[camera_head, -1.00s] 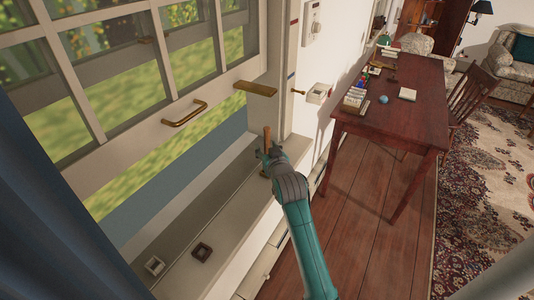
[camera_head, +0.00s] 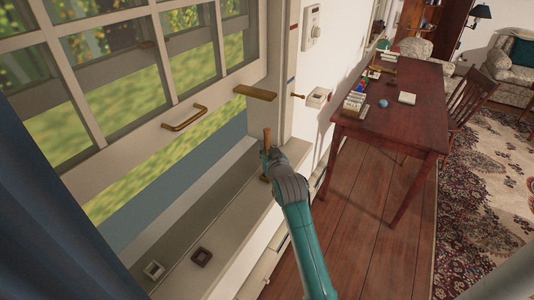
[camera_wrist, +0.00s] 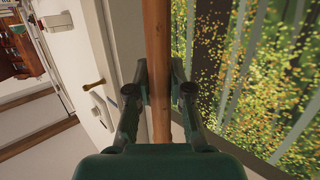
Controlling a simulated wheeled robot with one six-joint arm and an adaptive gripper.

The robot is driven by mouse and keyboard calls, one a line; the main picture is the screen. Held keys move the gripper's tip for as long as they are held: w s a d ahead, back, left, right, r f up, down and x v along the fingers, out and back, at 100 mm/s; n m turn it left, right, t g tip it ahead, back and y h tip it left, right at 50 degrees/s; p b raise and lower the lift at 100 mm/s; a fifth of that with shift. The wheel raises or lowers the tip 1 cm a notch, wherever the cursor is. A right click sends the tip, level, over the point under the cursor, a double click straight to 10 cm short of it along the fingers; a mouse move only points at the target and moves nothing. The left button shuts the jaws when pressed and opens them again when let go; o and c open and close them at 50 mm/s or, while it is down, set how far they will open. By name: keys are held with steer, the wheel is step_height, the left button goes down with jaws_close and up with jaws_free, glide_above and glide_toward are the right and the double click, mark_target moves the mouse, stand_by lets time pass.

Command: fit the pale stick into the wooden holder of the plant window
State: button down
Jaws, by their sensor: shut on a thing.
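My gripper (camera_head: 265,157) is shut on an upright stick (camera_head: 267,138) at the far right end of the window sill. In the wrist view the stick (camera_wrist: 158,40) runs between my two fingers (camera_wrist: 158,82); it looks warm brown rather than pale. Its lower end is hidden by my gripper in the head view.
The raised window sash with a brass handle (camera_head: 185,118) hangs over the sill (camera_head: 195,280). A tan ledge piece (camera_head: 255,92) juts out just above the stick. A blue curtain (camera_head: 50,220) is at left. A desk (camera_head: 410,125) stands to the right.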

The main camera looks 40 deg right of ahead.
step_height(320, 180, up, 2)
steer(key=shift+r, duration=0.2)
steer(key=f+v, duration=0.1)
steer(key=v, duration=0.7)
steer(key=f+v, duration=0.2)
steer(key=v, duration=0.7)
steer(key=shift+s+a+f, duration=0.15)
steer(key=shift+s+a, duration=0.15)
steer(key=shift+s, duration=0.25)
steer(key=shift+s, duration=0.2)
